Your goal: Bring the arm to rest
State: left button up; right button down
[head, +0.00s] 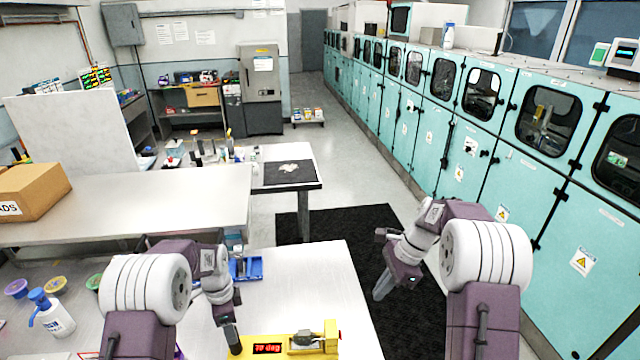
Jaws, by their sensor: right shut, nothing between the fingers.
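My right arm comes in from the right, and its gripper (382,290) hangs beyond the right edge of the white table (305,285), over the dark floor mat. Its fingers are together with nothing between them. My left arm comes in from the left, and its gripper (233,340) points down at the left end of a yellow device. Whether its fingers are apart does not show clearly, nor whether it touches the device.
The yellow device (285,346) with a red display stands at the table's front. A blue tray (246,268) lies behind it. A cardboard box (30,190) sits on the left bench. Teal cabinets (480,145) line the right side. The black mat (365,240) is clear.

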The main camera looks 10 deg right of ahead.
pick_arm(q)
jog(key=s+a+r+n+t, duration=0.1)
jog(key=s+a+r+n, duration=0.1)
jog(key=s+r+n, duration=0.4)
jog(key=s+a+r+n+t, duration=0.1)
jog(key=s+r+n+t, duration=0.15)
jog(key=s+n, duration=0.7)
pick_arm(e)
jog(key=s+a+f+n+t+h, duration=0.1)
jog(key=s+a+n+h, duration=0.1)
jog(key=s+n, duration=0.55)
jog(key=s+a+f+n+t+h, duration=0.1)
jog(key=s+a+n+h, duration=0.15)
jog(key=s+n, duration=0.55)
pick_arm(q)
jog(key=s+f+g+b, duration=0.2)
jog(key=s+f+b, duration=0.3)
jog(key=f+b, duration=0.3)
jog(key=shift+s+d+f, duration=0.25)
jog(key=shift+d+f, duration=0.15)
jog(key=shift+f, duration=0.05)
pick_arm(e)
notch_tip(320, 180, down, 9)
jog(key=s+a+n+g, duration=0.1)
jog(key=s+n, duration=0.1)
jog(key=n, duration=0.1)
jog(key=shift+s+a, duration=0.15)
jog(key=shift+s, duration=0.1)
